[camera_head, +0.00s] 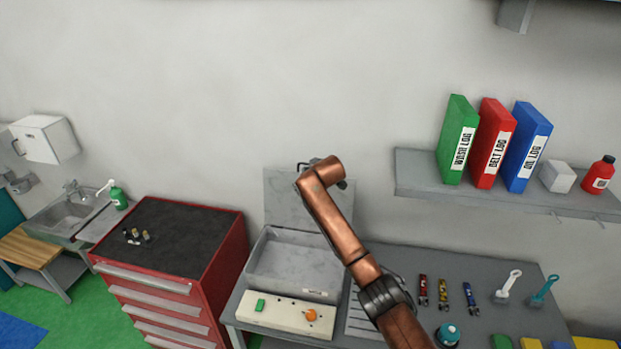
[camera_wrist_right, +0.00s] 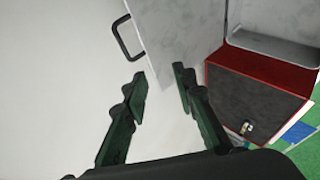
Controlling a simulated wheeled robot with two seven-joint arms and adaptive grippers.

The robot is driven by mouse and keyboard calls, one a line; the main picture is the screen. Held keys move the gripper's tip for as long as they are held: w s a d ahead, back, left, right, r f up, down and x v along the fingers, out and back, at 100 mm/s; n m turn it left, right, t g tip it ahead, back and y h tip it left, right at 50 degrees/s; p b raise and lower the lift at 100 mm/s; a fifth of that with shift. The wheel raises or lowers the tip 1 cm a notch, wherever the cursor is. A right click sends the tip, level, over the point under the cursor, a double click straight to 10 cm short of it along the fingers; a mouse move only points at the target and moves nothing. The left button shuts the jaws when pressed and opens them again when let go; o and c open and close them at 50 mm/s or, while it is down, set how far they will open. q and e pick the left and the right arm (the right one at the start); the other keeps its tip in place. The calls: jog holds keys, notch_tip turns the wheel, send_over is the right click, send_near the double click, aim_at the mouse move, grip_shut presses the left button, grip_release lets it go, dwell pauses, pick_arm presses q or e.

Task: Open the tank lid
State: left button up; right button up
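The grey tank (camera_head: 262,262) stands on the bench in the head view, its top uncovered and its inside showing. Its flat grey lid (camera_head: 283,205) stands upright at the tank's back edge, near the wall. In the right wrist view the lid (camera_wrist_right: 182,38) has a black handle (camera_wrist_right: 121,44) on its edge, and part of the tank (camera_wrist_right: 275,46) shows. My right gripper (camera_wrist_right: 159,77) is open and empty, with the lid and handle beyond its fingertips. In the head view my copper right arm reaches over the tank and hides the gripper. My left gripper is out of view.
A red drawer cabinet (camera_head: 222,250) stands left of the tank. A white board (camera_head: 270,316) with a green block and an orange knob lies in front. Bench tools lie to the right, below a shelf (camera_head: 415,180) with binders. The wall is close behind.

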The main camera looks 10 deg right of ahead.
jog(key=shift+v, duration=1.85)
